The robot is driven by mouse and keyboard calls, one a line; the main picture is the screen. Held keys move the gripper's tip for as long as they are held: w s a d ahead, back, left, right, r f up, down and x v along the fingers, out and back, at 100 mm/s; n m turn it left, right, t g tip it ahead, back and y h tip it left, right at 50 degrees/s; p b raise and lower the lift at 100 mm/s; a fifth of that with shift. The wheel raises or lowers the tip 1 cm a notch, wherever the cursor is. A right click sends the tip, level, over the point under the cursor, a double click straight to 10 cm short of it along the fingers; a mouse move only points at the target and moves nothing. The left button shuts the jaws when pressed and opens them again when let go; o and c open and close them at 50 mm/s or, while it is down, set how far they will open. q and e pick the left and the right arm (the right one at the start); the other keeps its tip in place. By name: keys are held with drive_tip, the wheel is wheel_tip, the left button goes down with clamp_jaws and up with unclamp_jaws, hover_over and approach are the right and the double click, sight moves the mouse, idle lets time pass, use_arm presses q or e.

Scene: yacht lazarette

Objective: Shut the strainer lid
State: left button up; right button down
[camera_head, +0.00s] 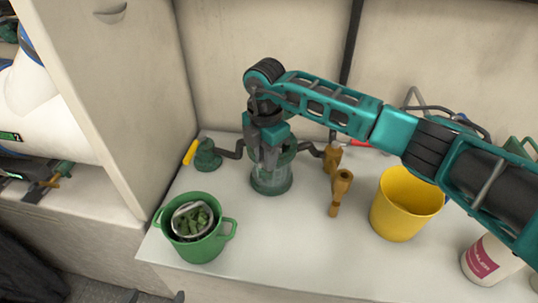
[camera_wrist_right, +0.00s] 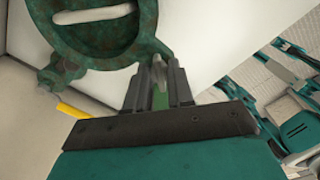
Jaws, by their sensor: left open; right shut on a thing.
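The strainer (camera_head: 271,183) is a clear cylinder with green ends, standing upright on the white counter between two dark pipes. My right gripper (camera_head: 268,165) is over its top and hides most of that part in the head view. My right gripper (camera_wrist_right: 158,90) is shut on a green tab at the lid's edge. I cannot tell how far the lid stands from the strainer's rim. My left gripper (camera_head: 155,297) shows only its parted dark tips at the head view's bottom edge, empty.
A green pot (camera_head: 228,226) holding a metal basket of green pieces stands at the counter's front left. A valve with a yellow handle (camera_head: 190,153) is left of the strainer.

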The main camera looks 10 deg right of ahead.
drive_tip(key=c, duration=1)
unclamp_jaws()
wheel_tip(320, 180, up, 13)
